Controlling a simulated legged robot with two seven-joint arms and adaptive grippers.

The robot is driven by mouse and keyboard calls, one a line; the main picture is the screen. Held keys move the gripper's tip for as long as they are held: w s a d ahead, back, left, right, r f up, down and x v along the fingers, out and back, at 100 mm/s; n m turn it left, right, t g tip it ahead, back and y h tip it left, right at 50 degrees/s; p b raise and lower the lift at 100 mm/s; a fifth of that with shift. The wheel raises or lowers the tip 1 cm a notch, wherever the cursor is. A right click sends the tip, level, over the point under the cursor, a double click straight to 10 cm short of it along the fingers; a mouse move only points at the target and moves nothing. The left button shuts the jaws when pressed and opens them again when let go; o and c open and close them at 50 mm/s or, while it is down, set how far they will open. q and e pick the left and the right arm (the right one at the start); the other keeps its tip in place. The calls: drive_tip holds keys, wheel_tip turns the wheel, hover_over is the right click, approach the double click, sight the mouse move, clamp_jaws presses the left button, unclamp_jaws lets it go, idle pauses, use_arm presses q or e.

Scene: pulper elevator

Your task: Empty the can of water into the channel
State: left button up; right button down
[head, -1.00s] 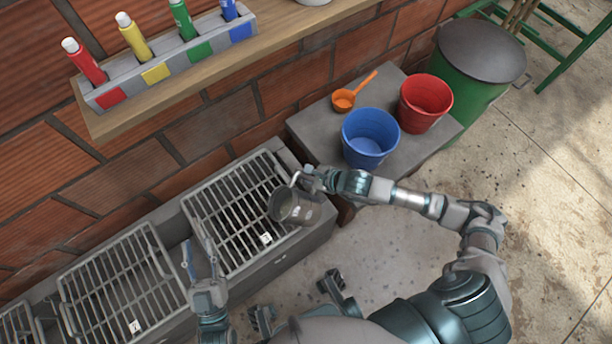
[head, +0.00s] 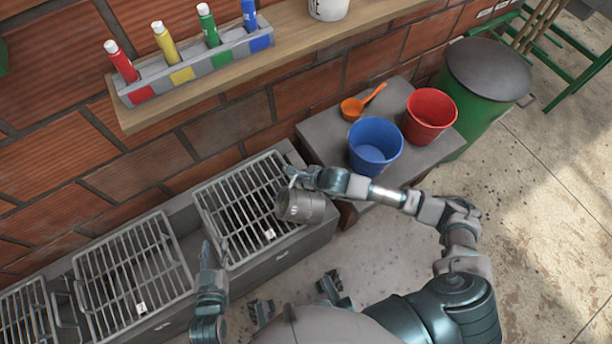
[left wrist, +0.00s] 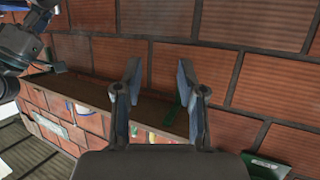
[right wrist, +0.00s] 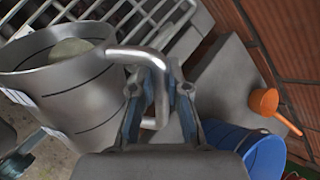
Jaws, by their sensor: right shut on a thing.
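The grey metal can (head: 302,206) is tilted far over, near its side, above the right end of the metal grate (head: 240,200) over the channel (head: 290,250). My right gripper (head: 298,176) is shut on its handle, which also shows in the right wrist view (right wrist: 150,60). There the can (right wrist: 70,85) hangs left of the fingers, and a pale patch shows inside its mouth. I cannot tell whether water is running out. My left gripper (head: 210,262) is open and empty, left of the can; its parted fingers show in the left wrist view (left wrist: 160,85).
A blue bucket (head: 376,146), a red bucket (head: 430,115) and an orange scoop (head: 355,107) stand on a grey block (head: 325,135) at the right. A green bin (head: 488,75) is behind. A shelf (head: 200,95) with coloured tubes runs along the brick wall. More grates (head: 130,280) lie left.

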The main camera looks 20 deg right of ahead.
drive_tip(key=shift+w+a+f+n+g+h+p, duration=0.15)
drive_tip(key=shift+w+a+g+h+p, duration=0.1)
drive_tip(key=shift+a+h+p, duration=0.3)
drive_tip(key=shift+w+a+r+n+g+h+p, duration=0.15)
drive_tip(key=shift+w+a+g+h+p, duration=0.15)
drive_tip(key=shift+a+h, duration=0.3)
use_arm(q)
drive_tip(key=s+a+f+g+y, duration=0.1)
drive_tip(key=s+a+f+g, duration=0.1)
drive_tip(key=s+f+g, duration=0.2)
drive_tip(key=w+d+r+t+h+b, duration=0.1)
drive_tip(key=w+r+t+b, duration=0.1)
drive_tip(key=r+t, duration=0.3)
drive_tip(key=w+d+r+t+h+b, duration=0.2)
drive_tip(key=w+r+t+b, duration=0.1)
drive_tip(key=r+t, duration=0.3)
drive_tip(key=shift+r, duration=0.7)
use_arm(e)
drive_tip(key=w+a+f+n+g+h, duration=0.2)
drive_tip(key=w+a+g+h, duration=0.1)
drive_tip(key=a+h, duration=0.5)
drive_tip(key=shift+a+f, duration=0.35)
use_arm(q)
drive_tip(key=shift+w+d, duration=0.1)
drive_tip(key=shift+w, duration=0.1)
